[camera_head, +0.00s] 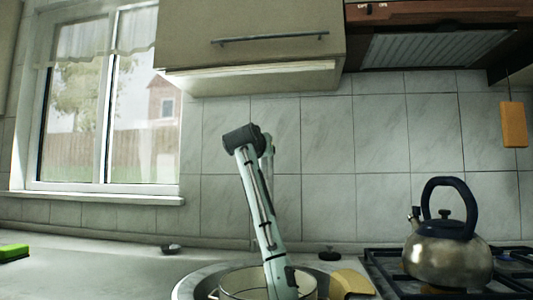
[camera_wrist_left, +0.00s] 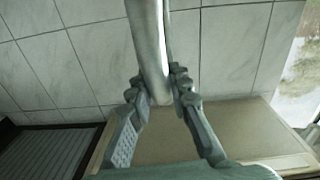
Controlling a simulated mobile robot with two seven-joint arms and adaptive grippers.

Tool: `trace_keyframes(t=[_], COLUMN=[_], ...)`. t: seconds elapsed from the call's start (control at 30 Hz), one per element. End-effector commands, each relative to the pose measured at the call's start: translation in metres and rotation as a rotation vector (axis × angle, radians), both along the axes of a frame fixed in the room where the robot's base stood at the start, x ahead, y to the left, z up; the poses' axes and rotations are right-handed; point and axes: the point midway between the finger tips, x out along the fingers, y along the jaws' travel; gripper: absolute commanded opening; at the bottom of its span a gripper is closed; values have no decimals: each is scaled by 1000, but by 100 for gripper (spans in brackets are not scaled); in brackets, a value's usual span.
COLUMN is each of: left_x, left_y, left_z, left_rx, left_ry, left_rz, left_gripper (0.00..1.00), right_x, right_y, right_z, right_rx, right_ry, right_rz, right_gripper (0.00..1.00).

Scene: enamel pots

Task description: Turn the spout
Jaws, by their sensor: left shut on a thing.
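In the left wrist view the pale metal spout (camera_wrist_left: 152,50) comes down from the top edge and ends between the fingers of my left gripper (camera_wrist_left: 162,92). A fingertip lies on each side of it, and the gripper is shut on it. In the head view my pale left arm rises from the sink (camera_head: 187,287) in front of the tiled wall. The fingers cannot be made out there, and I cannot clearly separate the spout from the arm. My right gripper is in neither view.
A light pot (camera_head: 228,283) sits in the sink around my arm's lower end. A kettle (camera_head: 446,262) stands on the stove at right, beside a yellowish board (camera_head: 354,281). A cabinet (camera_head: 255,45) hangs above. The counter (camera_head: 90,275) at left is mostly clear.

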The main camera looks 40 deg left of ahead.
Motion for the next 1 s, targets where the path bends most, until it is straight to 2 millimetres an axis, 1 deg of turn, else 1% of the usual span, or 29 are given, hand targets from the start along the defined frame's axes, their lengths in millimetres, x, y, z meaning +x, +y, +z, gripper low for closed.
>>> trace_keyframes(t=[0.2, 0.23, 0.4, 0.67, 0.77, 0.87, 1.0], left_x=[1, 1, 0, 0, -4, -14, -39], left_y=[0, 0, 0, 0, -3, -10, -26], left_z=[0, 0, 0, 0, 0, 0, 1], left_rx=[-1, -1, -1, 0, 0, 0, 2], left_ry=[2, 2, 1, 0, 0, -1, -3], left_rz=[0, 1, 1, 1, 2, 2, 3], left_gripper=[0, 21, 40, 40, 40, 40, 40], right_x=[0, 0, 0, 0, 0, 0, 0], right_y=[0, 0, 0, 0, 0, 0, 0], right_z=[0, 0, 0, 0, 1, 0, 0], right_rx=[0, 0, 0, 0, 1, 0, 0], right_ry=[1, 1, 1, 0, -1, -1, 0], right_rz=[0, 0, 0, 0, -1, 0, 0], right_gripper=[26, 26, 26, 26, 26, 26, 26])
